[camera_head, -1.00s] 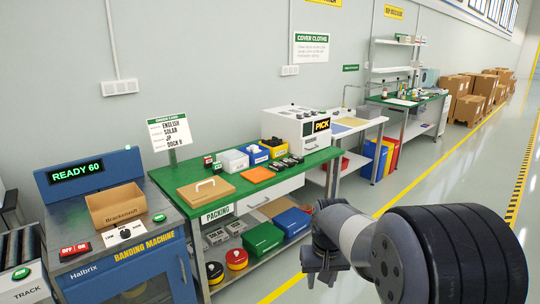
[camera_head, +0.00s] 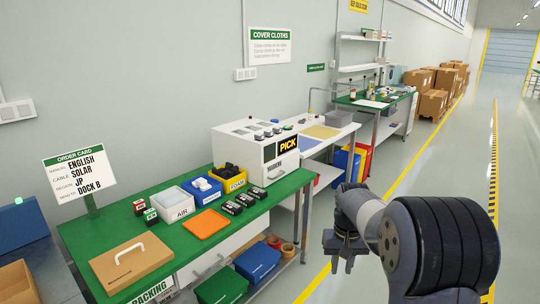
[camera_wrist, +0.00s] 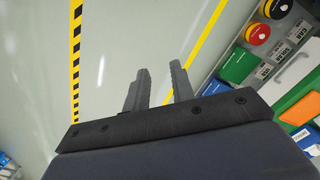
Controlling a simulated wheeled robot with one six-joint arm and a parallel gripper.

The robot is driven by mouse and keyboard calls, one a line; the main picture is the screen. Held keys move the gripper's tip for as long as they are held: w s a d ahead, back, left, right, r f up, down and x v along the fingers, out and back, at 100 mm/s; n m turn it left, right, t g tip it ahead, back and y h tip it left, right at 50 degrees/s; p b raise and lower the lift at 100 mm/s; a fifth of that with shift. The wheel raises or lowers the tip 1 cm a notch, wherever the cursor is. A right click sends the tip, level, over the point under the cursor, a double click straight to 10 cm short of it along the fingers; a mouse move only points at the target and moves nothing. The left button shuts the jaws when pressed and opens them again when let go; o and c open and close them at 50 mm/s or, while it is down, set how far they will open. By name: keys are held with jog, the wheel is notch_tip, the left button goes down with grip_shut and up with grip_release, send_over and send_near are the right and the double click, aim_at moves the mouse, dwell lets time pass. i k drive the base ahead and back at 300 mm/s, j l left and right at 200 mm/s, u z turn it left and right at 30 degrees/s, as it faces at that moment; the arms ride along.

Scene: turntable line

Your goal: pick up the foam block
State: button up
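A yellow bin (camera_head: 228,178) whose front label seems to read FOAM stands on the green packing bench (camera_head: 185,243), beside the blue bin. Dark contents show inside it, but I cannot make out a single foam block. My gripper (camera_head: 345,262) hangs over the floor to the right of the bench, well away from the bin. In the wrist view my gripper (camera_wrist: 160,80) has its two fingers apart with nothing between them, above the grey floor.
A white AIR bin (camera_head: 173,205), a blue bin (camera_head: 202,190), an orange tray (camera_head: 206,224), several black items (camera_head: 243,200) and a cardboard folder (camera_head: 130,262) share the bench. A white PICK machine (camera_head: 255,150) stands behind. The floor aisle at right (camera_head: 420,170) is clear.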

aim_at(227, 174)
jog(key=i+l+u, duration=0.1)
jog(key=i+u, duration=0.15)
jog(key=i, duration=0.3)
jog(key=i+l+u, duration=0.25)
jog(key=i, duration=0.25)
jog(key=i+l+u, duration=0.25)
jog(key=i, duration=0.25)
jog(key=i+l+u, duration=0.25)
jog(key=i, duration=0.25)
jog(key=i+l+u, duration=0.45)
jog(key=l, duration=0.25)
jog(key=i+l+u, duration=0.25)
jog(key=i+l, duration=0.05)
jog(key=l, duration=0.1)
